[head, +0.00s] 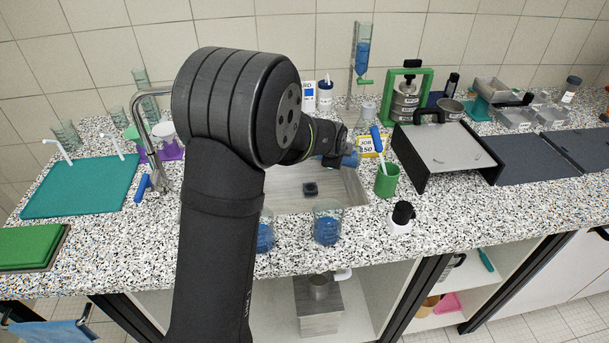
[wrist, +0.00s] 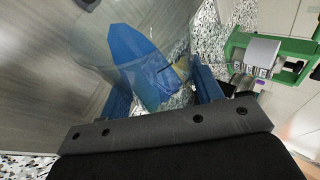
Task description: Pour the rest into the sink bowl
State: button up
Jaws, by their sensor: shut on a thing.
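My gripper (head: 345,157) is above the right back part of the sink bowl (head: 340,199). In the wrist view, my gripper (wrist: 160,88) has its blue fingers shut on a clear vessel (wrist: 98,38) holding blue liquid (wrist: 142,58). The vessel looks tilted, with the liquid surface slanting across it. In the head view the held vessel is mostly hidden by my arm and gripper. I cannot tell whether any liquid is leaving it. The sink's dark drain (head: 310,189) is visible, and the sink's left part is hidden by my arm.
Two beakers with blue liquid (head: 326,229) (head: 265,235) stand at the sink's front edge. A green cup (head: 387,180) and a black-capped bottle (head: 401,217) stand to the right. A tap (head: 148,110) rises at the left.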

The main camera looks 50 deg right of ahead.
jog(key=shift+w+a+f+g+h, duration=0.3)
jog(key=shift+w+f, duration=0.1)
jog(key=shift+f, duration=0.1)
jog(key=shift+w+a+f+n+g+h+p, duration=0.1)
jog(key=shift+f+n+g+h+p, duration=0.1)
jog(key=shift+n+g+h+p, duration=0.4)
dwell(0.9)
jog(key=shift+w+a+r+g+h+p, duration=0.15)
jog(key=shift+w+r+g+h+p, duration=0.2)
jog(key=shift+r+p, duration=0.2)
dwell(1.0)
jog(key=shift+s+d+f+y, duration=0.2)
jog(key=shift+s+f+y, duration=0.15)
jog(key=shift+f+y, duration=0.2)
jog(key=shift+r+t, duration=0.1)
jog(key=shift+t, duration=0.45)
jog(key=shift+s+d+r+m+t+y+b, duration=0.2)
jog(key=shift+m+t+y+b, duration=0.1)
jog(key=shift+m+y+b, duration=0.15)
jog(key=shift+s+d+r+t+y, duration=0.15)
jog(key=shift+s+r+t+y, duration=0.15)
jog(key=shift+r, duration=0.1)
